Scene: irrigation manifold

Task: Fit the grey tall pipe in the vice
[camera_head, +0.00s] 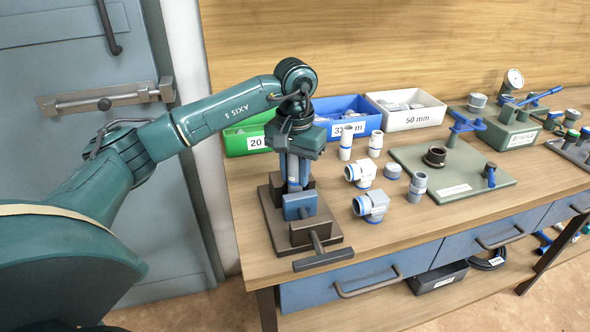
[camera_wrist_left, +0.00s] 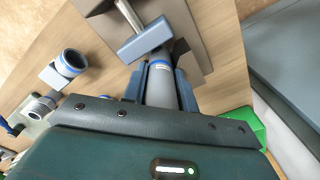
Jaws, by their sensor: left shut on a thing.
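My left gripper (camera_head: 297,185) points down over the vice at the left end of the bench. It is shut on the grey tall pipe (camera_wrist_left: 161,88), which stands between the fingers and has a blue band near its lower end. The vice has a brown base plate (camera_head: 327,236), a blue jaw block (camera_head: 300,205) and a screw with a dark T-handle (camera_head: 323,259). In the head view the pipe's lower end is at the vice jaws, behind the blue block. I cannot tell whether it is seated. My right gripper is not in view.
White-and-blue tees (camera_head: 371,205), light upright pipe pieces (camera_head: 346,143) and a grey fitting (camera_head: 417,187) stand right of the vice. Green (camera_head: 246,139), blue (camera_head: 345,118) and white bins (camera_head: 406,110) stand behind. A green plate (camera_head: 465,170) with a clamp lies farther right.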

